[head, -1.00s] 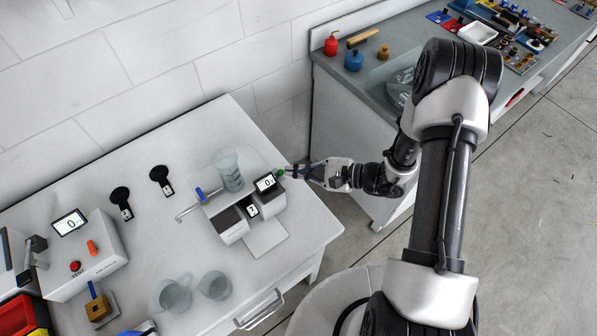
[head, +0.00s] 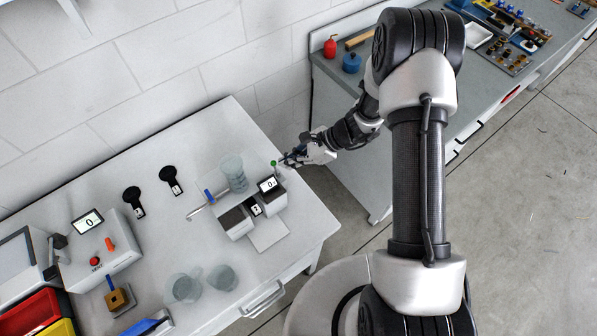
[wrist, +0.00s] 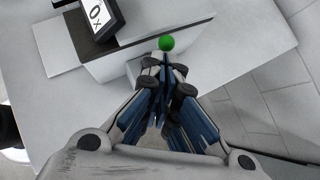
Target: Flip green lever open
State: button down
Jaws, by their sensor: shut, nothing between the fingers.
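The green lever's round knob (head: 274,163) shows at the right side of the small white machine (head: 240,226) on the white table. My gripper (head: 284,160) is at that side of the machine, right by the knob. In the wrist view the green knob (wrist: 167,43) is just beyond the tips of my gripper (wrist: 165,66), which is shut and empty. I cannot tell whether the fingertips touch the knob. The lever's stem is mostly hidden. The machine's small display (wrist: 95,14) reads 0 and stands to the left of the knob.
A glass beaker (head: 234,172) stands behind the machine, and two glass vessels (head: 184,287) stand in front. Another display unit (head: 101,255) is at the left. A wall (head: 130,60) runs behind the table. A grey bench (head: 340,90) stands at the right.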

jog(key=shift+r, duration=0.1)
jog(key=shift+r+p, duration=0.3)
jog(key=shift+r, duration=0.4)
jog(key=p+v, duration=0.1)
jog(key=v, duration=1.2)
jog(key=shift+w+d+f, duration=0.4)
jog(key=shift+w+d, duration=0.05)
jog(key=shift+w, duration=0.2)
